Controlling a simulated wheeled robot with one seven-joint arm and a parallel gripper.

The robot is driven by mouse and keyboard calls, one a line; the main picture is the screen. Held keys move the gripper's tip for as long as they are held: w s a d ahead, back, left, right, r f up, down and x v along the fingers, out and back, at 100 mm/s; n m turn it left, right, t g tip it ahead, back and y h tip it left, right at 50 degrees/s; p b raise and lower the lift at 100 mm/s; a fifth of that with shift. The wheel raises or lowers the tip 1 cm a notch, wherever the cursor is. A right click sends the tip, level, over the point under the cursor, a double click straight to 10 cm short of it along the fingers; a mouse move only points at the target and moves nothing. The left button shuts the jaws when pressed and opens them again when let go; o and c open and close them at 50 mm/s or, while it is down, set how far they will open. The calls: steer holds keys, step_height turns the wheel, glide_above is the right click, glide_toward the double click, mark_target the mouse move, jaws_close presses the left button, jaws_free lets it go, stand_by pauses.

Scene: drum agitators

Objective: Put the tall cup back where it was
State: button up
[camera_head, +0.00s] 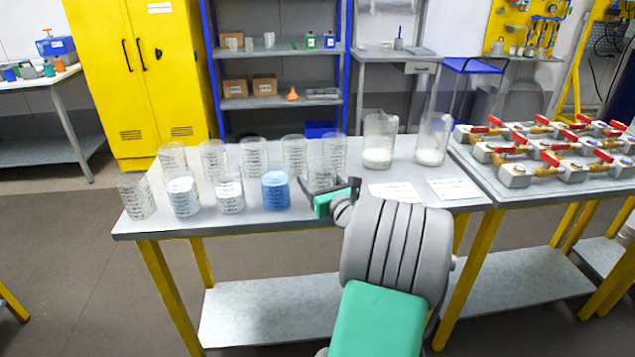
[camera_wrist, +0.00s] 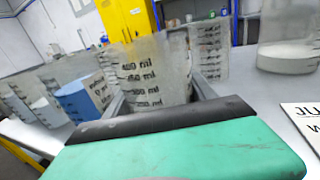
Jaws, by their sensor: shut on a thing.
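A clear tall cup (camera_head: 320,172) with black measuring marks is held upright between the dark fingers of my gripper (camera_head: 334,188). In the wrist view the cup (camera_wrist: 155,68) fills the middle, and my gripper (camera_wrist: 160,95) is shut around it. The cup looks empty. It is at the right end of the front row of cups, right of the cup with blue contents (camera_head: 275,190). I cannot tell whether its base touches the table (camera_head: 240,222); the gripper hides its lower part.
Several clear marked cups stand in two rows, including a back cup (camera_head: 294,155) and a white-filled cup (camera_head: 183,197). Two jugs with white contents, one (camera_head: 379,140) nearer, stand at the right. Paper labels (camera_head: 393,192) lie before them. Valves (camera_head: 515,172) cover the right-hand table.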

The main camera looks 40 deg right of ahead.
steer(key=shift+r, duration=0.1)
steer(key=o, duration=1.8)
steer(key=shift+s, duration=0.1)
steer(key=v, duration=1.2)
steer(key=shift+a+r, duration=0.1)
